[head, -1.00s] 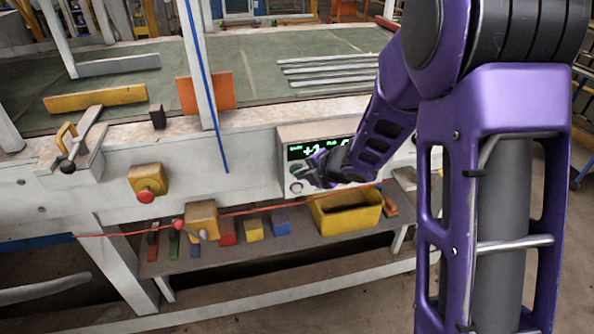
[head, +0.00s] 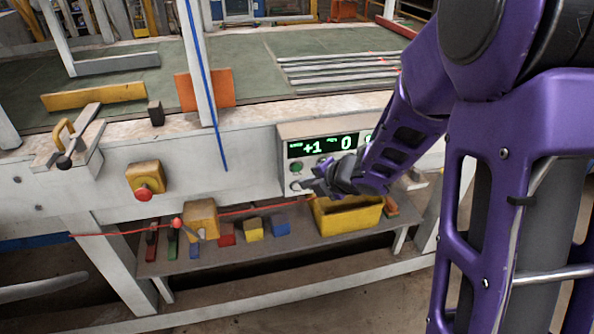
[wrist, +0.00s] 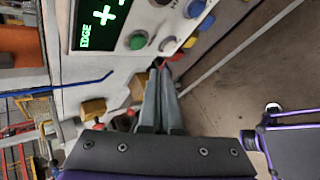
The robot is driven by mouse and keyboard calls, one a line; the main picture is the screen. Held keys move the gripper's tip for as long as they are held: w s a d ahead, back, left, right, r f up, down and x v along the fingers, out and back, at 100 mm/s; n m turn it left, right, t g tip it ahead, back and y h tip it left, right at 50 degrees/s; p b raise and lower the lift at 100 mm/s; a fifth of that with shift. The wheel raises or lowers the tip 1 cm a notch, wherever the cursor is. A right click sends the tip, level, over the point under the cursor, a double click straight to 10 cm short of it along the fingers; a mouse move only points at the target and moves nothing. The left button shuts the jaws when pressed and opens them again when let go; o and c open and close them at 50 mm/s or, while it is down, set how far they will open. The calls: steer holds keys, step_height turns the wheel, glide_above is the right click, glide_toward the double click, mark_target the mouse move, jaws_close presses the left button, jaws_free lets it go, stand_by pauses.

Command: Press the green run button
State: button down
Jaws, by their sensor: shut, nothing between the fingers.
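The green button (head: 297,166) sits on the left of the control box's front, below the display, uncovered in the head view. It also shows in the wrist view (wrist: 137,41), up and left of the fingertips. A pale button (head: 296,186) is below it in the head view; in the wrist view it (wrist: 167,44) lies just beyond the fingertips. My gripper (head: 310,187) is beside the pale button, lower and right of the green one. In the wrist view its fingers (wrist: 161,68) are together and empty. I cannot tell whether the tips touch the panel.
The control box's lit display (head: 322,145) reads "+1" and "0". A blue button (wrist: 194,8) is also on the panel. A red stop button on a yellow box (head: 145,180) is to the left. A red cord (head: 120,232) runs below, above a shelf with a yellow bin (head: 345,218).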

steer(key=shift+s+d, duration=0.15)
steer(key=shift+s, duration=0.4)
steer(key=shift+s+d, duration=0.15)
steer(key=shift+s, duration=0.35)
